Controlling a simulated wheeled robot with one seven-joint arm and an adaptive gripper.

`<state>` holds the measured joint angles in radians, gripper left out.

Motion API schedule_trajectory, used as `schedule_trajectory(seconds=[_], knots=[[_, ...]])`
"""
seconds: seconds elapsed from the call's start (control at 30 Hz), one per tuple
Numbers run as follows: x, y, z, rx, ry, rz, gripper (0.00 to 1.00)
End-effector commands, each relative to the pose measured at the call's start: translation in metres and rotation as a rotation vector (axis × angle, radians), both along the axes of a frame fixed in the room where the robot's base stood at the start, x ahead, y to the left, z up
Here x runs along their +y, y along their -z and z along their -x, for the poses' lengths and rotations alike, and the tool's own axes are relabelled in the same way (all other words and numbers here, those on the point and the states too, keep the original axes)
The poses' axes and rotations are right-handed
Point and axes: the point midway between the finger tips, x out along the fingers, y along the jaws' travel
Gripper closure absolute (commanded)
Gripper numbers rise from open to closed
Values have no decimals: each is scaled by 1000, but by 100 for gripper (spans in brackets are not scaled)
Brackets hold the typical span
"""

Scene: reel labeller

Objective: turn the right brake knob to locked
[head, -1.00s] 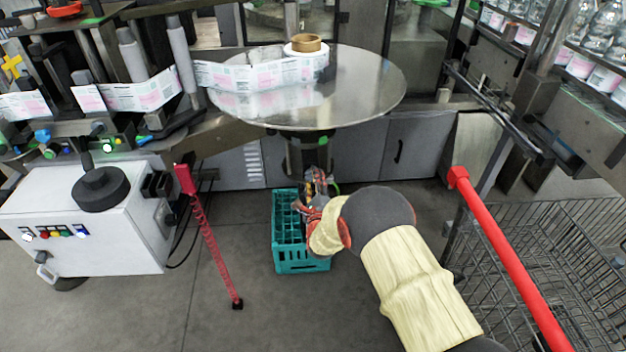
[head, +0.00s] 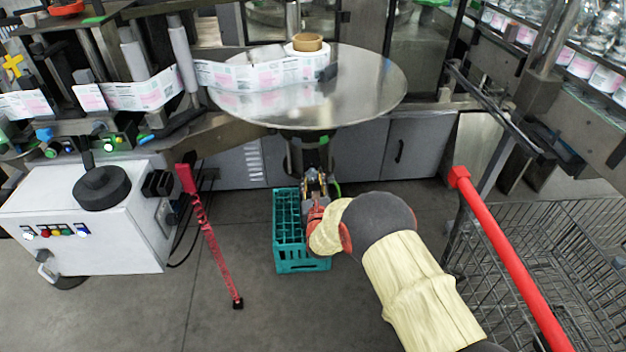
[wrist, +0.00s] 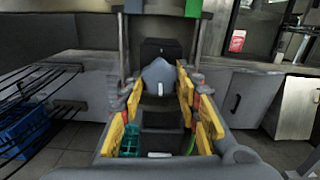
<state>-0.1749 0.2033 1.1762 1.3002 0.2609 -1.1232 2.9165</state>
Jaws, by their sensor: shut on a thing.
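The brake knob (wrist: 158,78) is a grey, wedge-shaped handle with a white mark on its front. It shows in the wrist view, in front of a dark housing below the round steel reel table (head: 365,85). The white mark stands about upright. My gripper (wrist: 160,92) has its yellow-padded fingers on both sides of the knob and is shut on it. In the head view my gripper (head: 318,182) is under the table's front edge, and the knob is hidden behind it. A green patch (wrist: 193,8) shows above the knob; I cannot read any lock marking.
A teal crate (head: 300,264) stands on the floor just below my gripper. A wire cart with a red handle (head: 510,265) is at the right. A white control box (head: 110,235) and a red post (head: 210,240) stand at the left.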

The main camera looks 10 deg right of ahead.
Motion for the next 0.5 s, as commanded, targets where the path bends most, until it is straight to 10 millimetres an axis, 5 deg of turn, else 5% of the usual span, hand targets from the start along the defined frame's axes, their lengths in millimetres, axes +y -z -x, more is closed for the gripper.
schedule_trajectory(seconds=[0.5], knots=[[-1,3,1,1,2,-88,93]])
